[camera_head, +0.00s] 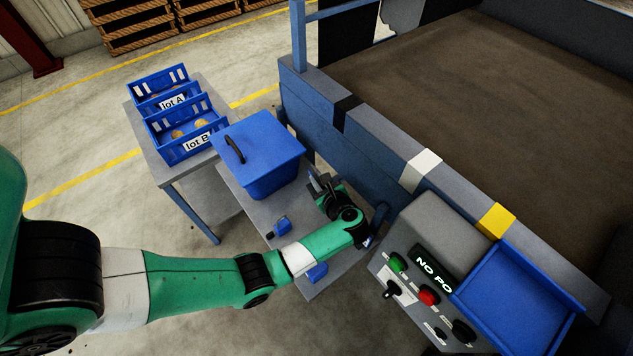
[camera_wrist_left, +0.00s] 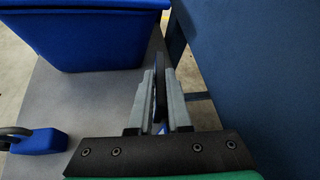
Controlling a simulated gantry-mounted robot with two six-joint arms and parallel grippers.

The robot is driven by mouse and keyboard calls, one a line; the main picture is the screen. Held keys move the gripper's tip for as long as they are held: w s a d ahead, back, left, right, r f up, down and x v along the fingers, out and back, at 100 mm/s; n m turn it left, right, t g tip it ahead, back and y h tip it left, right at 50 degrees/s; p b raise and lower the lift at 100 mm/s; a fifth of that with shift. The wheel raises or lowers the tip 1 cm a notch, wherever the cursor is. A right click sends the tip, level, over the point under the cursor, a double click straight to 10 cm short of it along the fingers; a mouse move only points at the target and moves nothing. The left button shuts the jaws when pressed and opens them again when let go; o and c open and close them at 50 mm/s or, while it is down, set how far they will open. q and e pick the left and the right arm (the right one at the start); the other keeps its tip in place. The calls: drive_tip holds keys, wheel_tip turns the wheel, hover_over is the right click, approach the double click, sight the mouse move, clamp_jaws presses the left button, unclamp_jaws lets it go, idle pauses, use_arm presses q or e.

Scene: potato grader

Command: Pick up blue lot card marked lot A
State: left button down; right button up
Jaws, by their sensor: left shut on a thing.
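My left gripper (camera_head: 318,182) is low over the grey table beside the blue lidded bin. In the left wrist view its fingers (camera_wrist_left: 160,88) are shut on a thin dark part (camera_wrist_left: 161,75), seen edge-on, with a little blue showing below. I cannot tell from this whether it is the lot A card, and no marking on it is readable. A small blue piece with a dark loop (camera_head: 283,226) lies on the table; a similar one shows in the left wrist view (camera_wrist_left: 42,141). Another blue piece (camera_head: 317,272) is partly under my arm. My right gripper is not in view.
The blue bin (camera_head: 270,187) stands beside the gripper, and the blue machine wall (camera_head: 340,130) is close on the other side. Crates labelled lot A (camera_head: 157,103) and lot B (camera_head: 205,146) stand at the back left. A control panel (camera_head: 400,292) is at right.

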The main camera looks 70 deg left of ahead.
use_arm(q)
drive_tip(key=shift+r+p, duration=0.4)
drive_tip(key=shift+r, duration=0.05)
drive_tip(key=s+d+r+p, duration=0.6)
drive_tip(key=s+r+p, duration=0.3)
drive_tip(key=s+r, duration=0.3)
drive_tip(key=shift+s+d, duration=0.25)
drive_tip(key=shift+d, duration=0.15)
